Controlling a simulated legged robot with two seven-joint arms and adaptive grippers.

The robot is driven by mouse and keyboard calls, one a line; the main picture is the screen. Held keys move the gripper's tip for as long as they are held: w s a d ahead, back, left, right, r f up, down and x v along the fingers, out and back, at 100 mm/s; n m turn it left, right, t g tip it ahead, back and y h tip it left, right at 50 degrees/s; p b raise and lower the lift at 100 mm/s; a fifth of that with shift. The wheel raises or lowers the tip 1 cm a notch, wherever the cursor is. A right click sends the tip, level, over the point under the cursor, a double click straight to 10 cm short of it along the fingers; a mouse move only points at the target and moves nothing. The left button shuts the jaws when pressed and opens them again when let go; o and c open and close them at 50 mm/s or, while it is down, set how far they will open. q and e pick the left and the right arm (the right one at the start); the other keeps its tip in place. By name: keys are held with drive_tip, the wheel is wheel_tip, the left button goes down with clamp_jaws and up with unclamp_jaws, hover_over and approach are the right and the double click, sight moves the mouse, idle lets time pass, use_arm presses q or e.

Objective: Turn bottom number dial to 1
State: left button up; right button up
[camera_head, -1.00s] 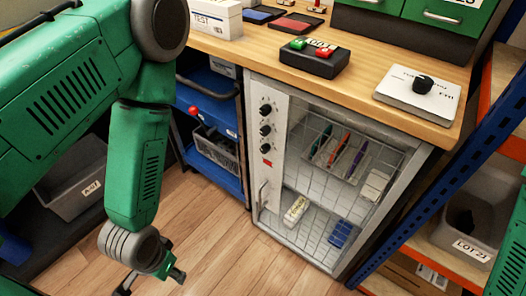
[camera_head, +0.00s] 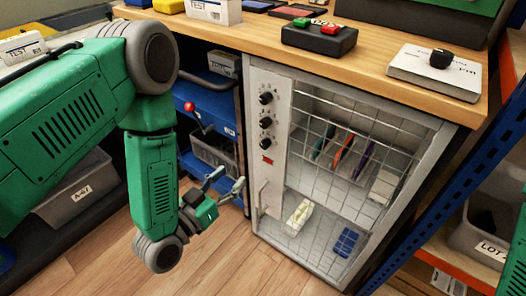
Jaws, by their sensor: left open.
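Three black dials sit in a column on the pale front panel (camera_head: 270,182) of the glass-fronted cabinet. The bottom dial (camera_head: 265,144) is above a small red switch. The top dial (camera_head: 265,98) and middle dial (camera_head: 265,121) are above it. The numbers around the dials are too small to read. My left gripper (camera_head: 229,178) is open and empty. Its fingers point right towards the panel, to the left of and lower in the picture than the bottom dial, apart from it. My right gripper is out of view.
Wire racks inside hold several coloured items. A blue shelf cart (camera_head: 205,102) with a grey bin (camera_head: 213,152) stands left of the cabinet. A wooden worktop (camera_head: 365,58) lies above. A blue post (camera_head: 430,180) stands at right.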

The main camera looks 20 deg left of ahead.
sight(263, 146)
use_arm(q)
drive_tip(key=b+x, duration=0.3)
drive_tip(key=x, duration=1)
drive_tip(key=shift+w+d, duration=0.2)
drive_tip(key=shift+w, duration=0.1)
clamp_jaws()
